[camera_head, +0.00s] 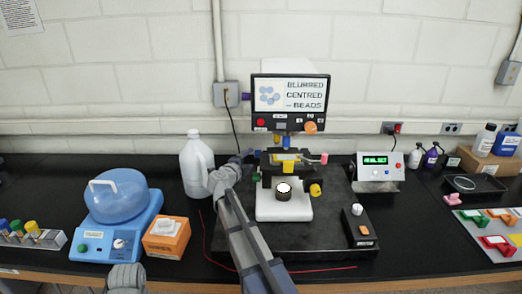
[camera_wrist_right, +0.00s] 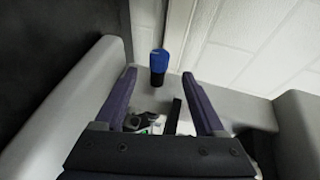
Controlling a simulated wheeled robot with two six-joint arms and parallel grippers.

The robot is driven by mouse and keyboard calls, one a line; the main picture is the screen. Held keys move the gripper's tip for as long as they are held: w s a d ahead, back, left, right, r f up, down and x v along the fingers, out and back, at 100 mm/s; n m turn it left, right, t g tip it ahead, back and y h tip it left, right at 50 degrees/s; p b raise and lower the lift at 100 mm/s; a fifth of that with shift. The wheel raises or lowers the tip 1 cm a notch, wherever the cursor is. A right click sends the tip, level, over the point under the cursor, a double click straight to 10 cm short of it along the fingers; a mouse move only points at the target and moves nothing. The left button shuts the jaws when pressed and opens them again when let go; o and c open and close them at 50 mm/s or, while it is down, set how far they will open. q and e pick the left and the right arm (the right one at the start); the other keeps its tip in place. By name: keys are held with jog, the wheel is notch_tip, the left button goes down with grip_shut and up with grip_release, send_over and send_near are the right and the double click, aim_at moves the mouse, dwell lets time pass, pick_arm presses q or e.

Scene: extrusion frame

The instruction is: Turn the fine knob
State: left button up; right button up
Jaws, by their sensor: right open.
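The microscope stands on a dark slab, with a lit screen (camera_head: 290,94) on top reading "BLURRED CENTRED BEADS". A yellow knob (camera_head: 315,189) is low on its right side, and a pink-tipped part (camera_head: 324,158) sticks out above it. No readable label tells which knob is the fine one. My right gripper (camera_head: 247,155) is at the microscope's left side, small and partly merged with dark parts. In the right wrist view, its two purple fingers (camera_wrist_right: 159,74) are apart and empty. A blue-topped black knob (camera_wrist_right: 159,61) shows between and beyond the fingertips, not visibly touched.
A white jug (camera_head: 196,162) stands close to the left of my right arm. A blue centrifuge-like device (camera_head: 118,199) and an orange box (camera_head: 166,236) are farther left. A control box with a green display (camera_head: 378,168) stands right. A red cable runs along the front.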

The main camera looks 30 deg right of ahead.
aim_at(256, 155)
jog(key=shift+w+d+f, duration=0.15)
jog(key=shift+d, duration=0.1)
jog(key=shift+w+d, duration=0.1)
jog(key=b+x, duration=0.1)
jog(key=x, duration=0.6)
jog(key=shift+w+d+b, duration=0.15)
jog(key=shift+d+b, duration=0.1)
jog(key=shift+b, duration=0.05)
grip_shut()
